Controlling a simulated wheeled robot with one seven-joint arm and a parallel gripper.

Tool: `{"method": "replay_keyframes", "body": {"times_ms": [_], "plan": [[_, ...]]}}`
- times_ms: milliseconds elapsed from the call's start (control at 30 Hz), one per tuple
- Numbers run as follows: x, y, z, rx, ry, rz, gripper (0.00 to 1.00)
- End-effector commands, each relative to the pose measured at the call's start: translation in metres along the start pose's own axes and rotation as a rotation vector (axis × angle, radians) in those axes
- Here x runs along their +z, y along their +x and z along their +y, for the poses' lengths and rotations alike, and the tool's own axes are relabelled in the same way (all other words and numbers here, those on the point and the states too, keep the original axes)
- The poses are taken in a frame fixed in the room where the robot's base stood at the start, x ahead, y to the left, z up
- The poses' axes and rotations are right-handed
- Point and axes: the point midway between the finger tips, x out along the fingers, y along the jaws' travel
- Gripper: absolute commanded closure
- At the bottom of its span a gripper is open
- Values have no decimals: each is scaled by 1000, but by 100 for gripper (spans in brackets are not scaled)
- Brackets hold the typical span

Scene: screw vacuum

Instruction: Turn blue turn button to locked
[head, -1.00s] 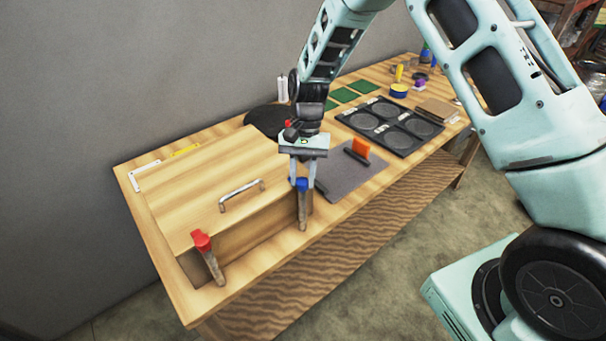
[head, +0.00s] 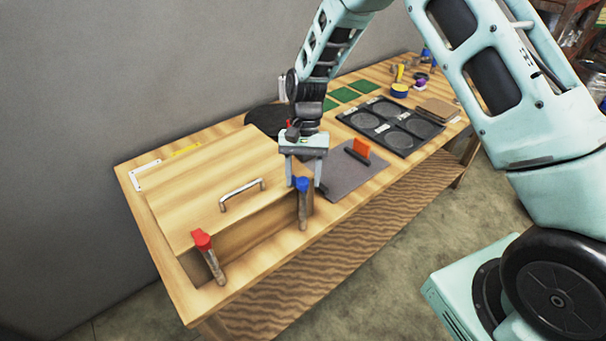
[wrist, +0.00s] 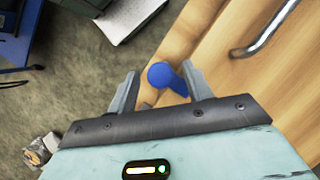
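The blue turn button (head: 302,184) sits on top of a wooden post at the right front corner of the wooden box (head: 200,180). In the wrist view the blue button (wrist: 163,76) has a round head and a short arm pointing to the lower right, toward the right finger. My gripper (head: 304,180) is above the button, pointing down. In the wrist view its two fingers (wrist: 158,92) are spread apart, one on each side of the button. Whether either finger touches it cannot be told.
A red turn button (head: 202,239) tops the post at the box's left front corner. A metal handle (head: 242,192) stands on the box lid. A grey mat (head: 350,180) with an orange piece (head: 361,148) and a black tray (head: 392,125) lie to the right.

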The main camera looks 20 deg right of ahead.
Motion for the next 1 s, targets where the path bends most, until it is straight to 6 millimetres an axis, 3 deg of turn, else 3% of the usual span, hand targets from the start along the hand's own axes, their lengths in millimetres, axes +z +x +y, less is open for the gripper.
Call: {"method": "replay_keyframes", "body": {"times_ms": [267,800,1000], "plan": [[-2,-14,-1,-2,0,3,50],[-2,-134,0,-2,0,4,50],[-1,-164,0,-1,0,2,50]]}}
